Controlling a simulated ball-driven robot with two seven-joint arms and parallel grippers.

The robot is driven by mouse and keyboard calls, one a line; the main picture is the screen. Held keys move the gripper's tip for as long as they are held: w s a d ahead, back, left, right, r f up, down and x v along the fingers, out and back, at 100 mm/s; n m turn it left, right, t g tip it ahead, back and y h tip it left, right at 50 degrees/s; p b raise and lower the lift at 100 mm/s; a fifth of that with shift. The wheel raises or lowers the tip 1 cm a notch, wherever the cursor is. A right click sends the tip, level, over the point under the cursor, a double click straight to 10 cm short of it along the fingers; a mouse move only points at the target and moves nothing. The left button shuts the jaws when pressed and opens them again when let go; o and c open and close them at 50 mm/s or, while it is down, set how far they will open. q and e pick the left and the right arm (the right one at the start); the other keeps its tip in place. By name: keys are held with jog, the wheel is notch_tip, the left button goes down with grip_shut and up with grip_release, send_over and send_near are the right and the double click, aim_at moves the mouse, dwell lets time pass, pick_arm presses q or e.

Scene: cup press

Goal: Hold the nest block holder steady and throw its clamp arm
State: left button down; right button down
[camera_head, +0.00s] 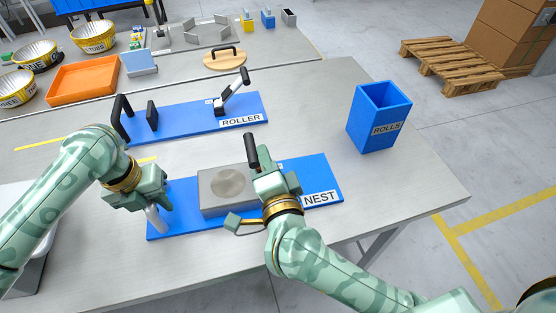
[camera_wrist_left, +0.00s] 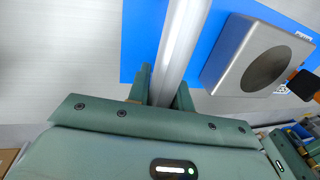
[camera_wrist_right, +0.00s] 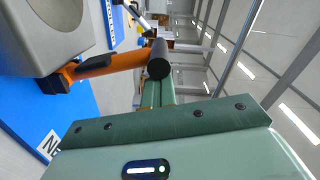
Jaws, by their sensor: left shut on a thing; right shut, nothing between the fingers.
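The nest block holder is a blue base plate (camera_head: 330,178) labelled NEST, with a grey block (camera_head: 212,200) that has a round recess. My left gripper (camera_head: 154,207) is shut on the grey handle bar at the plate's left end; the bar (camera_wrist_left: 182,40) runs between its fingers in the left wrist view. The clamp arm's black grip (camera_head: 251,150) stands up beside the block. In the right wrist view the clamp arm is an orange lever (camera_wrist_right: 105,66) with that black grip (camera_wrist_right: 159,58). My right gripper (camera_wrist_right: 158,95) is shut and empty, right at the grip; contact is unclear.
A second blue holder labelled ROLLER (camera_head: 185,121) lies behind. A blue bin labelled ROLLS (camera_head: 378,122) stands at the right. An orange tray (camera_head: 82,80), several bowls and a round wooden lid (camera_head: 225,60) are on the far table. The table between bin and nest holder is clear.

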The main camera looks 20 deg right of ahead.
pick_arm(q)
jog(key=shift+f, duration=0.15)
pick_arm(e)
jog(key=shift+w+a+f+n, duration=0.15)
jog(key=shift+a+n, duration=0.25)
jog(key=shift+a, duration=0.7)
jog(key=shift+a+f, duration=0.1)
jog(key=shift+a, duration=0.1)
pick_arm(q)
jog(key=shift+s+d, duration=0.1)
jog(key=shift+d, duration=0.1)
pick_arm(e)
jog(key=shift+a+f, duration=0.1)
jog(key=shift+a, duration=0.05)
pick_arm(q)
jog(key=shift+a, duration=0.2)
pick_arm(e)
jog(key=r, duration=1)
jog(key=shift+d+r, duration=0.15)
jog(key=shift+d, duration=0.15)
pick_arm(q)
jog(key=c, duration=1.3)
grip_release()
jog(key=shift+o, duration=0.7)
jog(key=shift+a, duration=0.1)
